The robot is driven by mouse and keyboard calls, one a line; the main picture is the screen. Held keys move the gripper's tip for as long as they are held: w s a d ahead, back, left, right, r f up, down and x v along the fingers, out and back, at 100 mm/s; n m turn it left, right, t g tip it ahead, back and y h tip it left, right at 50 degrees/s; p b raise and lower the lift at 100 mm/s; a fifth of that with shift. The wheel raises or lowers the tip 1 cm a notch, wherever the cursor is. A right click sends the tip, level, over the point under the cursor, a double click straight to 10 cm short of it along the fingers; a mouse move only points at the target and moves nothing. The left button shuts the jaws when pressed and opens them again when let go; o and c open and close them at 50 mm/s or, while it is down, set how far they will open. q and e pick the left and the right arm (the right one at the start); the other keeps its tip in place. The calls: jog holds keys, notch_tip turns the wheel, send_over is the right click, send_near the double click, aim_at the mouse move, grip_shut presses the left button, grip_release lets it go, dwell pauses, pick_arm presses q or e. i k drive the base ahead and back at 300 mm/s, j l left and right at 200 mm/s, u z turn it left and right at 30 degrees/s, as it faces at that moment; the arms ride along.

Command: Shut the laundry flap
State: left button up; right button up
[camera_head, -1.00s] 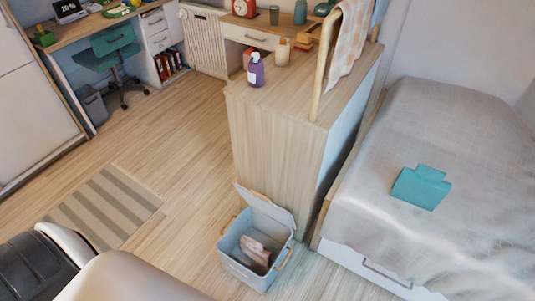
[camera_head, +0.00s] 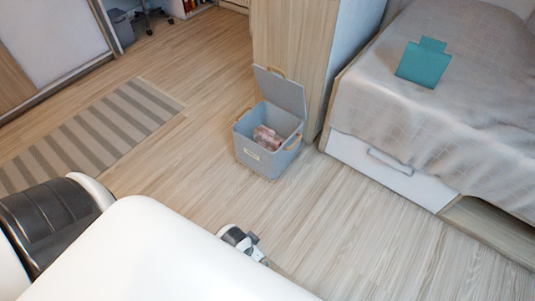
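A grey laundry box (camera_head: 252,152) stands on the floor in front of the wooden cabinet. Its flap (camera_head: 280,92) is open and stands up at the back of the box, tilted slightly backward. A crumpled pink cloth (camera_head: 267,138) lies inside. The box has light handles and a small label on its front. Part of my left gripper (camera_head: 256,248) shows past my white arm at the bottom, apart from the box and nearer to me. Its fingers are too small and hidden to read. My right gripper is out of view.
A tall wooden cabinet (camera_head: 292,50) stands right behind the box. To the right is a bed with a grey blanket (camera_head: 450,110), a teal object (camera_head: 424,63) and a white drawer (camera_head: 385,168). A striped rug (camera_head: 95,130) lies left. Floor before the box is clear.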

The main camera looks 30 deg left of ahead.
aim_at(289, 95)
jog(key=i+u, duration=0.15)
jog(key=u, duration=0.2)
jog(key=i+j+u, duration=0.1)
jog(key=u, duration=0.25)
jog(key=i+u, duration=0.3)
jog(key=k+l, duration=0.05)
jog(key=k, duration=0.05)
